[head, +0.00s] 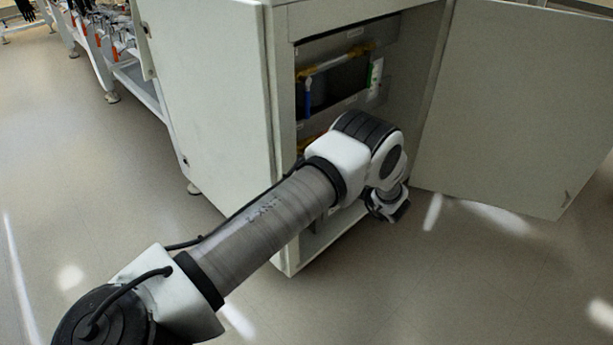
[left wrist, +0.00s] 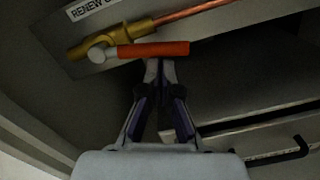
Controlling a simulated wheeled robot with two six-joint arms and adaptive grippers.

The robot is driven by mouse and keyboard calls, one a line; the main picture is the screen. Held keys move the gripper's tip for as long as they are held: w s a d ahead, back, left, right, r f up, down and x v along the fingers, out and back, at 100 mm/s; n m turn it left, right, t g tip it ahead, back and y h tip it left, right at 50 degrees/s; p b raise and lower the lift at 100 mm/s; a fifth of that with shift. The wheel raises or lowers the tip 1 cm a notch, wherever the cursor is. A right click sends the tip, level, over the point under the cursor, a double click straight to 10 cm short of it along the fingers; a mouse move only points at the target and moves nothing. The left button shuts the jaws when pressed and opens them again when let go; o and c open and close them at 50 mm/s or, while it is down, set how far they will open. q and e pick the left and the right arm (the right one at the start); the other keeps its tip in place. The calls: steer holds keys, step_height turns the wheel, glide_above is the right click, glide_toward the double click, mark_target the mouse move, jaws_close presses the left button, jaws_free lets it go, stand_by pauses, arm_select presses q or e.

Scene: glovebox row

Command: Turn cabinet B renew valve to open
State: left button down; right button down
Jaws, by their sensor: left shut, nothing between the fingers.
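The renew valve is in the left wrist view, under a label (left wrist: 88,9) reading "RENEW". It has a brass body (left wrist: 125,33) on a copper pipe (left wrist: 195,8) and an orange-red lever handle (left wrist: 155,49). The lever lies nearly level in this view, at a slight angle to the pipe. My left gripper (left wrist: 161,68) is shut and empty, with its fingertips just below the middle of the lever; I cannot tell if they touch it. In the head view my arm hides the gripper and most of the valve. My right gripper is not in view.
The cabinet (head: 215,85) stands with its door (head: 510,105) swung open to the right. An upper bay holds brass fittings and a blue lever (head: 308,98). A black hooked handle (left wrist: 290,152) is at lower right in the wrist view. The floor in front is clear.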

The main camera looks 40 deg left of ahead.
arm_select(q)
steer(key=shift+w+r+p, duration=0.35)
steer(key=shift+r+p, duration=0.15)
steer(key=shift+r, duration=0.25)
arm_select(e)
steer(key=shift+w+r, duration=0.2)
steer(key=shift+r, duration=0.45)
arm_select(q)
steer(key=shift+w+r, duration=0.1)
